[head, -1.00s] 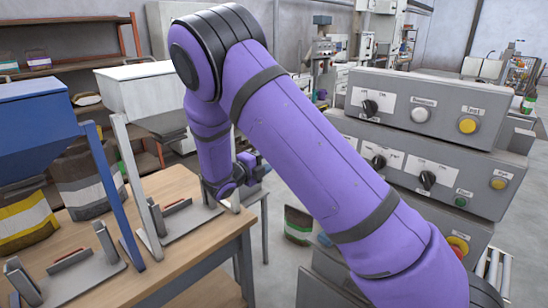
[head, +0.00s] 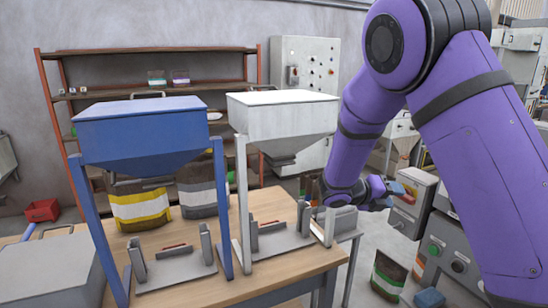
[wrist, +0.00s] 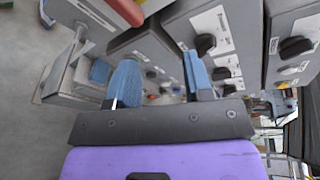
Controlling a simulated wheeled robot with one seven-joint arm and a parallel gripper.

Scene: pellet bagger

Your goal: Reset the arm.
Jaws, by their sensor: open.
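My purple arm reaches in from the right in the head view, bent at the elbow. My gripper (head: 396,194) hangs right of the bagging table, in front of a grey cabinet, and is partly hidden behind my own wrist. In the wrist view my gripper (wrist: 158,78) shows two blue fingers standing apart, with nothing between them. Beyond the fingers are grey control panels (wrist: 190,20) with black knobs.
A wooden table (head: 225,285) carries a blue hopper (head: 140,130) and a white hopper (head: 280,115). Bags stand behind them, one with a yellow band (head: 140,208). A bag (head: 387,276) stands on the floor. A shelf (head: 110,70) lines the wall.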

